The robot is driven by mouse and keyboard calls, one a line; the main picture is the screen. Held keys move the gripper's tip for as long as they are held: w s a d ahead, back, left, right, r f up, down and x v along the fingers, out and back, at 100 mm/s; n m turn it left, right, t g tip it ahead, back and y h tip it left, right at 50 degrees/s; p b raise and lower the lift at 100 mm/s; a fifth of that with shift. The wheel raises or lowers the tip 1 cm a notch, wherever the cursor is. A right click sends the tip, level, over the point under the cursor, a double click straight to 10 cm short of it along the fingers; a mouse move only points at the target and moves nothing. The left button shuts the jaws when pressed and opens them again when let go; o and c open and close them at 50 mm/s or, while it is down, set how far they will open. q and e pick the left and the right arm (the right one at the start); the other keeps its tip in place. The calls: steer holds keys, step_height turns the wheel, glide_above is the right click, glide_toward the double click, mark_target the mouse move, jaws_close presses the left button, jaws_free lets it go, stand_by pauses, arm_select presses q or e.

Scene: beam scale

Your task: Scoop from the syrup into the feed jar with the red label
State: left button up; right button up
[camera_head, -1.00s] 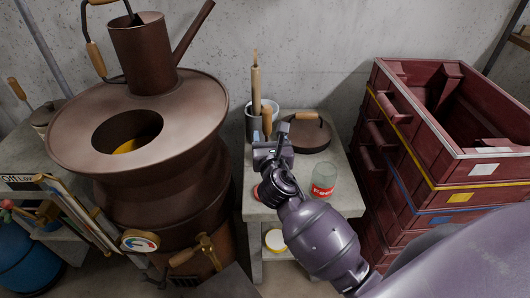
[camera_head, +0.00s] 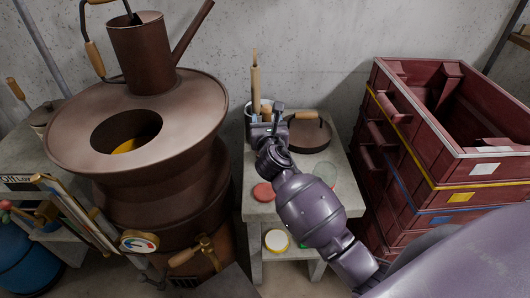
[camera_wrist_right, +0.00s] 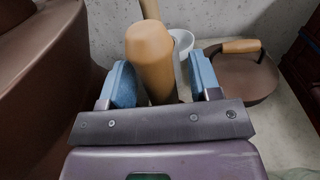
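Amber syrup (camera_head: 126,147) shows through the round opening of the big brown vessel (camera_head: 75,135). The glass feed jar (camera_head: 327,172) stands on the small table, mostly hidden behind my right arm, its label largely covered. My right gripper (camera_head: 264,122) is at a container of upright tools at the table's back left. In the right wrist view, the open right gripper (camera_wrist_right: 163,82) has its blue fingers on either side of a wooden handle (camera_wrist_right: 150,55), with a gap visible on the right. What that handle belongs to is hidden. My left gripper is not in view.
A red disc (camera_head: 263,191) lies at the table's front left. A dark pan with a wooden handle (camera_head: 308,136) is at the back right. Stacked red crates (camera_head: 400,150) stand to the right. A yellow-topped jar (camera_head: 276,240) is on the shelf below.

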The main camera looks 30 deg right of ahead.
steer(key=c, duration=1)
jaws_close()
steer(key=shift+r, duration=0.15)
